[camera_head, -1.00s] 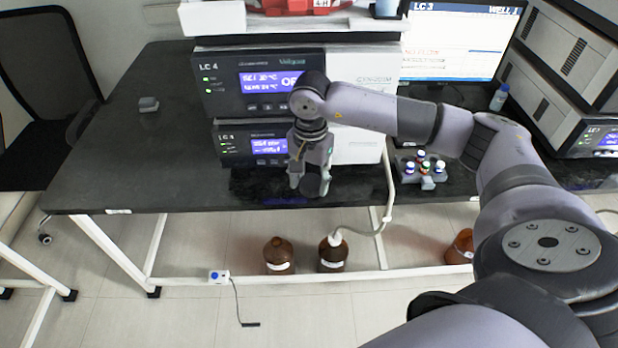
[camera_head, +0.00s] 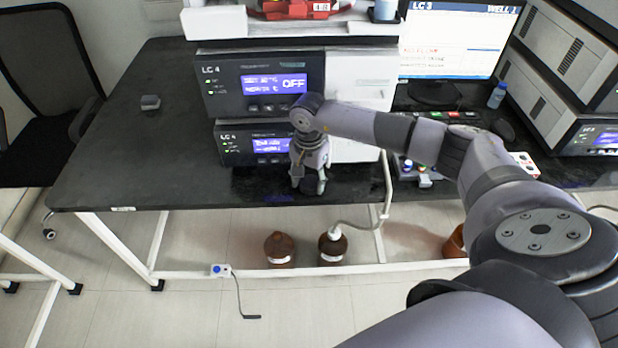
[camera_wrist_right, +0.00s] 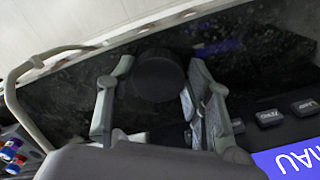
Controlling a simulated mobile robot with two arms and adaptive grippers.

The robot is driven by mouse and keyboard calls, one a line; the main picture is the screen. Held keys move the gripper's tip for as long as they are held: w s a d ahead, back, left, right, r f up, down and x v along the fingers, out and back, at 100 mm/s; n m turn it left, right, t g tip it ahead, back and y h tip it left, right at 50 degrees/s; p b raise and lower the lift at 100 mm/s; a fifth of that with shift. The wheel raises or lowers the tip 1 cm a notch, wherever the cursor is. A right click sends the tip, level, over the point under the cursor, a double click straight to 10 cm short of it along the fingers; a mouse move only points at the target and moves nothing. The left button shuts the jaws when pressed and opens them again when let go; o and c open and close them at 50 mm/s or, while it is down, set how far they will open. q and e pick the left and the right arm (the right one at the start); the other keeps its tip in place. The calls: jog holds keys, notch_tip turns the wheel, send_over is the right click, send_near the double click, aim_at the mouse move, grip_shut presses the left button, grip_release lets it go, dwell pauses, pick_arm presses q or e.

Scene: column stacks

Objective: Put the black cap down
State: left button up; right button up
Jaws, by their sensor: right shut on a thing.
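My right gripper (camera_head: 309,186) is at the front edge of the black bench, in front of the lower LC 4 unit, pointing down. It is shut on the black cap (camera_head: 310,185), a dark round piece between its fingers. In the right wrist view the black cap (camera_wrist_right: 158,77) shows as a dark disc between the two grey fingers of the gripper (camera_wrist_right: 155,85). The cap is at or just above the bench top; I cannot tell whether it touches. My left gripper is not in view.
The black bench (camera_head: 120,140) has free room at left, with a small grey block (camera_head: 150,102) on it. The LC 4 unit (camera_head: 262,85) stands behind the gripper. Brown bottles (camera_head: 333,246) stand below the bench, one with a hose. A vial rack (camera_head: 425,172) is at right.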

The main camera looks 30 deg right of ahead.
aim_at(309, 183)
jog(key=shift+f, duration=0.15)
jog(key=o, duration=0.9)
jog(key=shift+c, duration=0.2)
jog(key=shift+r, duration=0.3)
notch_tip(309, 183, up, 12)
jog(key=b, duration=0.2)
jog(key=shift+f, duration=0.1)
